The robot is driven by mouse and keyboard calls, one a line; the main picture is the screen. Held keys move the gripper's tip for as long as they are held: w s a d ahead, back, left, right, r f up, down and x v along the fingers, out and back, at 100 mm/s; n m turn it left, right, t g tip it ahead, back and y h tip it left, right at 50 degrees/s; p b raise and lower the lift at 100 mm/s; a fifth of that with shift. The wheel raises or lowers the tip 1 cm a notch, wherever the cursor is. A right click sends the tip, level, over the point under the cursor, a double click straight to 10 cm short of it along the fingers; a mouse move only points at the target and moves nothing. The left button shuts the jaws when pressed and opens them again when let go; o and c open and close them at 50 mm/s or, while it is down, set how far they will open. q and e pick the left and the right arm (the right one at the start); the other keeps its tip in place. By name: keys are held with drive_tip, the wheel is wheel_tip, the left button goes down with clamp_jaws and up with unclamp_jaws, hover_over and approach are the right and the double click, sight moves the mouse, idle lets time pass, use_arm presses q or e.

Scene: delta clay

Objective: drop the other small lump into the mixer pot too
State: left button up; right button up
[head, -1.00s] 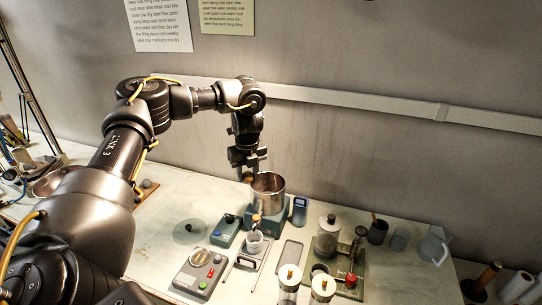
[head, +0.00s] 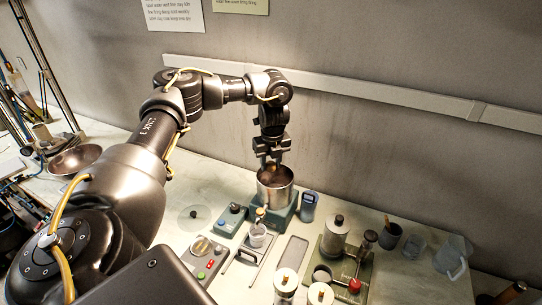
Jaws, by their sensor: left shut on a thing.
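The mixer pot (head: 276,193) is a steel, open-topped cylinder on a blue-green base at the back of the bench. My left gripper (head: 271,164) points down over the pot's mouth, with its fingertips at about rim height. It is shut on a small brown lump (head: 271,168), which shows only in part between the fingers. The inside of the pot is mostly hidden by the gripper and the near wall. My right gripper is not in view.
A grey control box (head: 201,258) with red and green buttons stands in front. A green tray (head: 331,268) with a lidded canister (head: 335,233) is further right. A metal bowl (head: 75,159) lies far left.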

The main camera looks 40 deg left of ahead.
use_arm(q)
wheel_tip(320, 180, down, 2)
drive_tip(key=shift+f, duration=0.1)
drive_tip(key=o, duration=1.1)
drive_tip(key=shift+w, duration=0.1)
drive_tip(key=shift+c, duration=0.2)
wheel_tip(320, 180, up, 11)
drive_tip(key=d, duration=0.1)
drive_tip(key=shift+s+b, duration=0.35)
drive_tip(key=shift+b, duration=0.05)
drive_tip(key=shift+d+f, duration=0.15)
drive_tip(key=shift+f, duration=0.05)
